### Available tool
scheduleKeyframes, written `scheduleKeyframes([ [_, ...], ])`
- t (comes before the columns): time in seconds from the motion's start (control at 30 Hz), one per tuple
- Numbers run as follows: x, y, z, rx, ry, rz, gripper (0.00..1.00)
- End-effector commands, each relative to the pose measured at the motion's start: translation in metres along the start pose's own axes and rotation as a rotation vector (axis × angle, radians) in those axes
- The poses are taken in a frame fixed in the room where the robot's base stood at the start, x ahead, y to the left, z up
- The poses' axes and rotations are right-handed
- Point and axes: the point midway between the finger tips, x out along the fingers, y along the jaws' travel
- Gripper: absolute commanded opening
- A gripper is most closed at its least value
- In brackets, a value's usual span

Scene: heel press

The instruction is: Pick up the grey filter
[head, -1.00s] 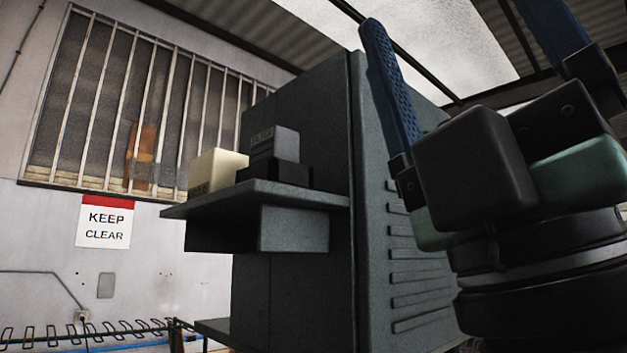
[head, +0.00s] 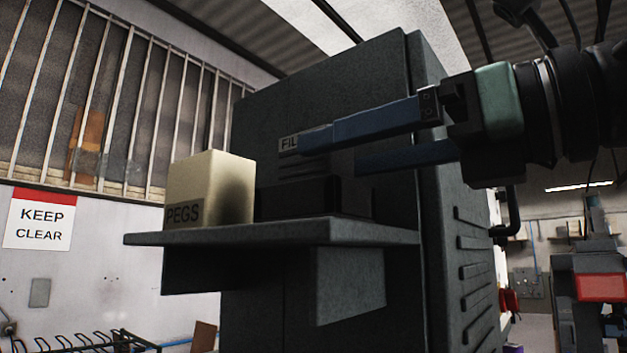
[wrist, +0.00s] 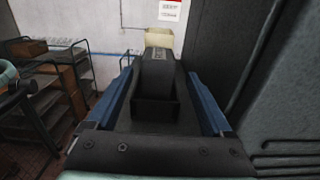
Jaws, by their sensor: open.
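The grey filter (head: 288,144) is an upright block with a white label, partly hidden behind a blue finger in the head view. It stands at a dark holder (head: 297,201) on the shelf of the grey cabinet. My gripper (head: 331,153) reaches in from the right with its two blue fingers apart. In the wrist view the filter (wrist: 157,72) stands between the open fingers, with a finger on each side and no clear contact. The dark holder (wrist: 155,108) is nearer the palm in that view.
A cream box marked PEGS (head: 208,190) stands left of the filter on the shelf (head: 270,235). The tall grey cabinet (head: 330,85) rises right behind the shelf. A KEEP CLEAR sign (head: 41,219) is on the wall at the left.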

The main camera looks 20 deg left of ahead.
Motion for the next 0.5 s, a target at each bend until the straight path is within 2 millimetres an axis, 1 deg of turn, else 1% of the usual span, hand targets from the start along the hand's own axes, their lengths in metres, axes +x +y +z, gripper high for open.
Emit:
scheduleKeyframes([
  [0.03,0.009,0.001,-0.001,0.001,0.001,0.003,0.85],
  [0.1,0.016,0.001,0.000,0.001,0.000,0.002,0.85],
  [0.37,0.031,0.001,0.002,0.001,-0.002,0.002,0.85],
  [0.5,0.052,0.004,0.004,0.001,-0.002,0.004,0.85],
])
